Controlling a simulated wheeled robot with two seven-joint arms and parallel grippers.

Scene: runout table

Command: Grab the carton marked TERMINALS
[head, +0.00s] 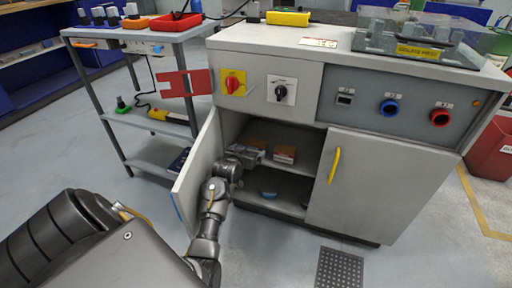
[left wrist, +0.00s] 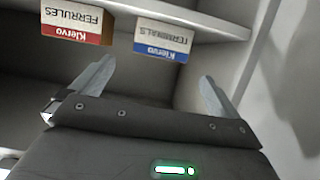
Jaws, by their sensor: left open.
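The TERMINALS carton (left wrist: 163,40), white-labelled with a blue band, is on the cabinet shelf (left wrist: 220,22) and appears upside down in the left wrist view. In the head view a brown carton (head: 257,142), apparently this one, shows partly behind my left gripper (head: 262,155). My left gripper's fingers also show in the left wrist view (left wrist: 157,75), spread and empty. The carton lies ahead of the gap between them, apart from both. My right gripper is in neither view.
The red-banded FERRULES carton (left wrist: 78,20) stands beside it, also in the head view (head: 285,153). The open cabinet door (head: 197,175) is close left of my left arm. A blue item (head: 268,194) lies on the lower level. The right door (head: 365,185) is shut.

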